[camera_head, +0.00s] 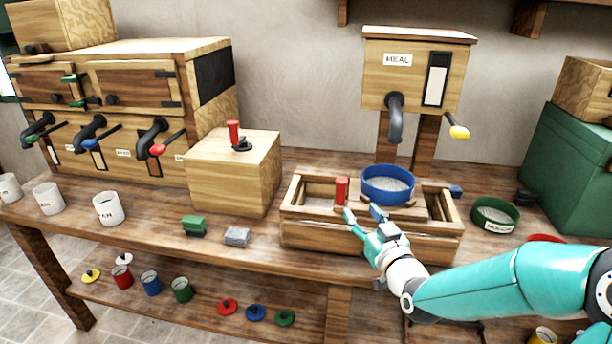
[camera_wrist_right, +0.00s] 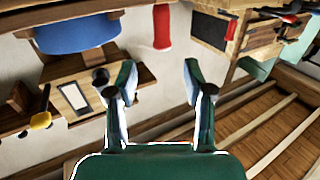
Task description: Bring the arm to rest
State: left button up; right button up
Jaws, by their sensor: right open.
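My right arm (camera_head: 510,285) comes in from the right side of the head view. Its gripper (camera_head: 362,217) is over the front wall of the wooden trough box (camera_head: 370,241), with its fingers apart and nothing between them. In the right wrist view the two fingers (camera_wrist_right: 158,85) are also spread and empty. A red cylinder (camera_head: 341,190) and a blue sieve (camera_head: 387,184) with pale meal in it are just beyond the fingertips. They also show in the wrist view as the red cylinder (camera_wrist_right: 162,27) and the blue sieve (camera_wrist_right: 78,35). My left gripper is not in view.
A meal dispenser (camera_head: 416,75) with a dark spout stands behind the trough box. A green-rimmed bowl (camera_head: 494,216) is to its right. A wooden block (camera_head: 235,172), a green weight (camera_head: 194,225) and a grey block (camera_head: 237,236) are to its left. White cups (camera_head: 108,208) stand further left.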

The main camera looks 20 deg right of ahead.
jog(key=shift+r, duration=0.1)
jog(key=s+a+f+g+y+p, duration=0.1)
jog(key=s+a+f+g+p, duration=0.1)
jog(key=a+f, duration=0.35)
jog(key=s+a+f+g+y+p, duration=0.1)
jog(key=a+f+g+p, duration=0.15)
jog(key=f, duration=0.55)
jog(key=s+a+f+g+y+p, duration=0.1)
jog(key=s+a+f+g, duration=0.2)
jog(key=f, duration=0.4)
jog(key=s+a+f+g, duration=0.3)
jog(key=s+f, duration=0.1)
jog(key=s, duration=0.2)
jog(key=s+a+f+g+y+p, duration=0.1)
jog(key=s+a+f+g, duration=0.2)
jog(key=s, duration=0.4)
jog(key=s+a+f+m+g+y, duration=0.1)
jog(key=s+a+f+g, duration=0.1)
jog(key=s+f+g, duration=0.2)
jog(key=s+f, duration=0.2)
jog(key=s, duration=0.1)
jog(key=shift+a+p, duration=0.3)
jog(key=shift+a, duration=0.1)
jog(key=shift+f, duration=0.1)
